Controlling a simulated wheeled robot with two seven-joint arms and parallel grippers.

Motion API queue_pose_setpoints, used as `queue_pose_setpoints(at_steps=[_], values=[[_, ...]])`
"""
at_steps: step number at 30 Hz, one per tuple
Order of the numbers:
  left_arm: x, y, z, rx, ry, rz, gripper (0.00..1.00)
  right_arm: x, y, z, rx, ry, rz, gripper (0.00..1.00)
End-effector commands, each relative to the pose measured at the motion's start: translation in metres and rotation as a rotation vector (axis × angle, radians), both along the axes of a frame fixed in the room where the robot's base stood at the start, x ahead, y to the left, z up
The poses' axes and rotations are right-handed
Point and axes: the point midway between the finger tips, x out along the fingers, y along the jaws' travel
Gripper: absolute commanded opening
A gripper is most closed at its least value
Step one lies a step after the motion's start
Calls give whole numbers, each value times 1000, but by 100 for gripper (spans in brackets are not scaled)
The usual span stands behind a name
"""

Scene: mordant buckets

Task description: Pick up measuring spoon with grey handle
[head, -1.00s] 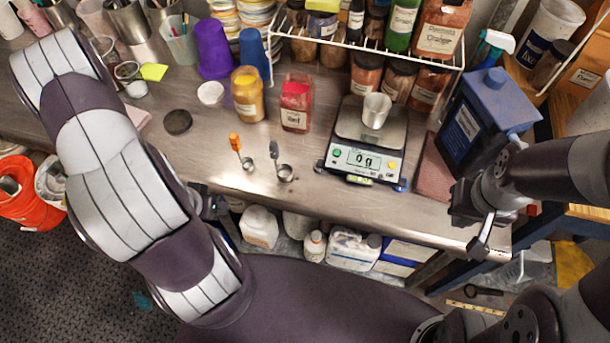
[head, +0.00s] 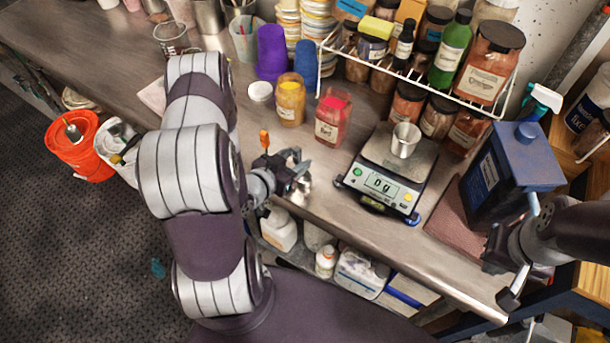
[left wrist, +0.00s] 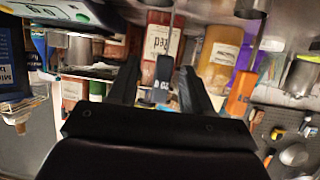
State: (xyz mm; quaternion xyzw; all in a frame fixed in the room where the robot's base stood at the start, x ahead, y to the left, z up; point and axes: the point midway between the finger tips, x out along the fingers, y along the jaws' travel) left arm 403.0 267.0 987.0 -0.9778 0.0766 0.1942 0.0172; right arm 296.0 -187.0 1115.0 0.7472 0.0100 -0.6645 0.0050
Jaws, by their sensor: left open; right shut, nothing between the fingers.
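The measuring spoon with grey handle shows in the left wrist view, where its grey handle (left wrist: 163,72) stands between my two open fingers, with gaps visible at both sides. In the head view my left gripper (head: 296,172) is at the bench's front edge and covers most of this spoon. My left gripper (left wrist: 160,90) is open, and its fingers are not closed on the handle. The spoon's bowl cannot be made out clearly. My right gripper (head: 510,285) is shut and empty at the right, by the bench's front corner.
An orange-handled spoon (head: 264,139) stands just left of my left gripper. A scale (head: 383,184) with a metal cup (head: 404,139) is to the right. A red jar (head: 332,117) and a yellow jar (head: 290,100) stand behind. A blue jug (head: 510,172) is near my right arm.

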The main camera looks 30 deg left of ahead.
Motion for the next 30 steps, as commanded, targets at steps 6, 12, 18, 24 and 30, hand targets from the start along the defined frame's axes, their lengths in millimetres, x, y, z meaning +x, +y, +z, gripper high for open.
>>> queue_pose_setpoints(at_steps=[6,12,18,24,30], values=[[34,-6,-10,-1,2,-3,50,0,0,14,0,-1,0,0],[38,-6,-13,-1,1,0,50,0,0,13,0,0,0,0],[38,-6,-13,-1,1,0,1,0,0,13,0,0,0,0],[37,-6,-13,0,1,0,0,0,0,13,0,-1,0,0],[38,-6,-8,1,0,0,0,0,0,12,0,-1,0,0]])
